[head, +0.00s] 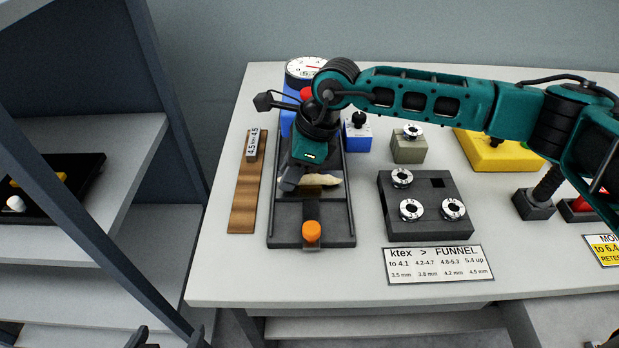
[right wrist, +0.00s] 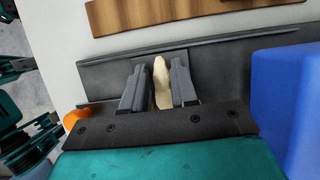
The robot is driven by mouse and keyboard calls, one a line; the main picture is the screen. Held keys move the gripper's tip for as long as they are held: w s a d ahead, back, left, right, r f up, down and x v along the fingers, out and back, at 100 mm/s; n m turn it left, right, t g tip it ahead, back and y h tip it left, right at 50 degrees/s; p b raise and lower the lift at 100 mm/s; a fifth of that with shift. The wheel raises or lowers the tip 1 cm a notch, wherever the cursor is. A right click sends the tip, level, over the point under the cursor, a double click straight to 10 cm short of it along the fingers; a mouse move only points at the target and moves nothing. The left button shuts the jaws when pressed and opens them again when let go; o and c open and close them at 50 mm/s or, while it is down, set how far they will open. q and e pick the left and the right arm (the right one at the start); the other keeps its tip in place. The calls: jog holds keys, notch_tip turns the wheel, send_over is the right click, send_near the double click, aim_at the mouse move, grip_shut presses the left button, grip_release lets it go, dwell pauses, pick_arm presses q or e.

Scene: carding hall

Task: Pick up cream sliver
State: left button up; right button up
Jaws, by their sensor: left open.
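The cream sliver (head: 322,181) is a short, pale, tapered piece in the black tray-like device (head: 285,238), which has an orange knob (head: 312,231). My right gripper (head: 290,183) points down over the device at the sliver's left end. In the right wrist view the sliver (right wrist: 162,80) lies between the two grey fingers, very close to both. I cannot tell whether they press on it. Whether it touches the device floor is unclear. My left gripper (head: 165,338) is open at the bottom left edge, far from the sliver; only its fingertips show.
A wooden strip (head: 243,200) lies left of the device, and a blue dial gauge (head: 305,70) stands behind. A dark block with metal rings (head: 430,225) and a funnel sign (head: 440,265) are to the right. A shelf with a black tray (head: 85,165) is at left.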

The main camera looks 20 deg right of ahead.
grip_shut()
